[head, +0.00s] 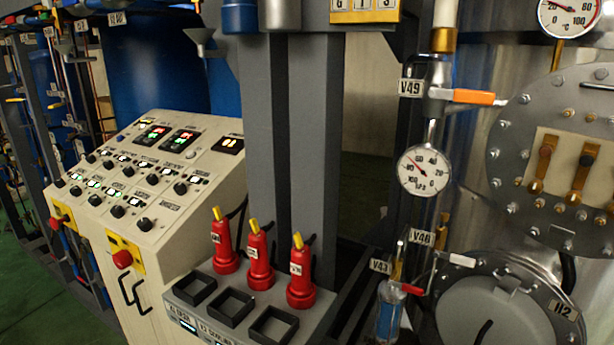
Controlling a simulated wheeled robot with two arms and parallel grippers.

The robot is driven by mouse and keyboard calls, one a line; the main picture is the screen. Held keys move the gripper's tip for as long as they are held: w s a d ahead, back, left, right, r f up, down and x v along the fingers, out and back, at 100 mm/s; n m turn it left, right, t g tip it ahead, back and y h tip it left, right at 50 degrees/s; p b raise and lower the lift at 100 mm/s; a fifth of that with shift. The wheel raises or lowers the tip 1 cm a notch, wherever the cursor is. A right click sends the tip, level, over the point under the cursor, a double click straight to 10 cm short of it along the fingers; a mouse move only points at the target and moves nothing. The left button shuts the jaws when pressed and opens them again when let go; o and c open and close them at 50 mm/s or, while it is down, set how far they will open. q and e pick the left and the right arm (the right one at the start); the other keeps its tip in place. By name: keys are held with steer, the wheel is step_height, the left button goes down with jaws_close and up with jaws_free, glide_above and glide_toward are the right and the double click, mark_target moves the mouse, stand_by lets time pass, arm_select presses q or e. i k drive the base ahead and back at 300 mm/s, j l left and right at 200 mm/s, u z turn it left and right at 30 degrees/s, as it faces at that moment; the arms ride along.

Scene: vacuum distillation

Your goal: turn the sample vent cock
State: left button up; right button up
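A vertical pipe at the right carries small valves. Tag V49 (411,88) sits beside a valve with an orange lever (470,97) that points right. Lower down, tag V46 (422,238) is beside a valve with a white lever (455,259), also pointing right. Tag V43 (380,266) is beside a small brass cock (398,264) with a red lever (412,290). A clear vessel with blue in it (388,318) hangs below the red lever. No label here reads as sample vent, so I cannot tell which cock is that one. Neither gripper is in view.
A round gauge (424,171) is on the pipe between V49 and V46. A large flanged vessel (560,150) and a round hatch (500,310) are to the right. Several red plugs (260,260) stand on a grey box left of the pipe, beside a control console (150,180).

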mark_target(462, 260)
steer(key=i+j+z, duration=0.1)
steer(key=z, duration=1.05)
steer(key=k+j, duration=0.05)
